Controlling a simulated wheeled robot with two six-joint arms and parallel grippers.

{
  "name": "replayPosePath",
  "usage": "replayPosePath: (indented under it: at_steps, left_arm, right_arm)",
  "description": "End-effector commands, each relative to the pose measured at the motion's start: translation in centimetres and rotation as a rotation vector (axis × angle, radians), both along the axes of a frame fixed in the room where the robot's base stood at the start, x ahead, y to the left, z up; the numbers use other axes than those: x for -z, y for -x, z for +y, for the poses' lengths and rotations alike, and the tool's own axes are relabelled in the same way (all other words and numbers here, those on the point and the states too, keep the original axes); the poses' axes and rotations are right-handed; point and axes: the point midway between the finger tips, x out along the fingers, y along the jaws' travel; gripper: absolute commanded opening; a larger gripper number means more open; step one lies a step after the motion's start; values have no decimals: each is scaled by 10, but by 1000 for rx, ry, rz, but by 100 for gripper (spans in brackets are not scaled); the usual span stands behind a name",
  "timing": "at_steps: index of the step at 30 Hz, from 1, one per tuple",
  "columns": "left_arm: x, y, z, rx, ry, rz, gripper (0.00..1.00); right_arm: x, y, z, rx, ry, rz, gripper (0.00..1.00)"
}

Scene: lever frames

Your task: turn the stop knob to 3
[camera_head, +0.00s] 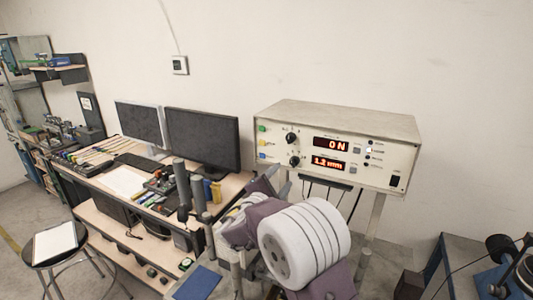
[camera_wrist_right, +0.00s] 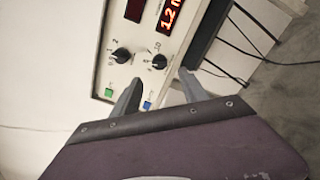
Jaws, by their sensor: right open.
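Two black knobs sit one above the other on the left of the cream instrument's front panel. The upper knob (camera_head: 291,138) is level with a red display reading 0 N, and the lower knob (camera_head: 294,160) with one reading 1.2 mm. Both show in the right wrist view, the upper knob (camera_wrist_right: 121,56) left of the lower knob (camera_wrist_right: 160,62). Their names and exact settings are too small to read. My right gripper (camera_wrist_right: 160,80) is open and empty, its fingertips just short of the lower knob, which appears between them. My left gripper is not seen.
The cream instrument (camera_head: 340,112) stands on a metal frame, with cables hanging below. A desk (camera_head: 228,187) with monitors (camera_head: 202,137) and tools is to the left. A stool (camera_head: 55,240) stands further left.

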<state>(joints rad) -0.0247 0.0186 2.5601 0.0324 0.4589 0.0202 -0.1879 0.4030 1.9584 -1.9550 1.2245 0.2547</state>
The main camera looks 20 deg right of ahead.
Motion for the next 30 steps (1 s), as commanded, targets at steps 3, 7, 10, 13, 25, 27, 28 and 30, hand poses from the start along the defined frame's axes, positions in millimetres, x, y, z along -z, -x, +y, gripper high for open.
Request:
replayPosePath:
  at_steps: [3,7,10,13,25,27,28,30]
  left_arm:
    - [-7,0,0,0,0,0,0]
    - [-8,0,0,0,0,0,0]
    - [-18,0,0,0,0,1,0]
    - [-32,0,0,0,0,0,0]
    - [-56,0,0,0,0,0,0]
    - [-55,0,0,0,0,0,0]
    - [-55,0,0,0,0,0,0]
    - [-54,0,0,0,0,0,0]
  right_arm:
    - [-3,-1,5,-9,0,8,52]
    - [-3,-3,2,-7,-1,8,52]
    - [-6,-12,-10,-4,1,11,52]
    - [-7,-26,-27,-3,0,11,52]
    - [-2,-59,-65,-8,-1,9,52]
    - [-1,-60,-65,-8,-2,8,52]
    - [-1,-60,-65,-8,-2,8,52]
    - [-1,-60,-65,-8,-2,8,52]
